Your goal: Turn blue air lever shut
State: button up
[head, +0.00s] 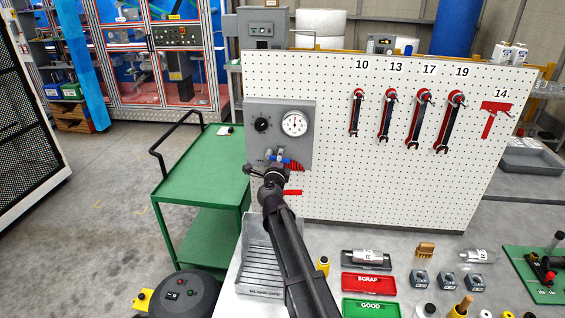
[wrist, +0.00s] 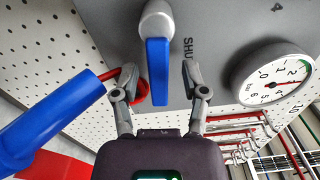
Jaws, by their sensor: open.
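The blue air lever (wrist: 158,72) hangs from a grey round pivot (wrist: 156,20) on the grey panel in the wrist view. It points down the picture, toward my gripper. My gripper (wrist: 160,85) is open, with one finger on each side of the lever; gaps show on both sides, and I cannot see contact. The letters "SHU" (wrist: 188,48) show right of the lever, the rest hidden behind a finger. In the head view my gripper (head: 272,170) is at the lower part of the grey panel (head: 252,108), with a bit of blue (head: 283,160) beside it.
A round gauge (wrist: 272,75) sits right of the lever. A thick blue bar (wrist: 50,118) with a red end lies close to my left finger. In the head view, a black knob (head: 262,124) is above, wrenches hang right, and a green cart (head: 205,165) stands left.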

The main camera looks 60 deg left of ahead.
jog(key=shift+s+d, duration=0.1)
jog(key=v, duration=1.1)
jog(key=shift+s+d, duration=0.2)
jog(key=shift+d, duration=0.05)
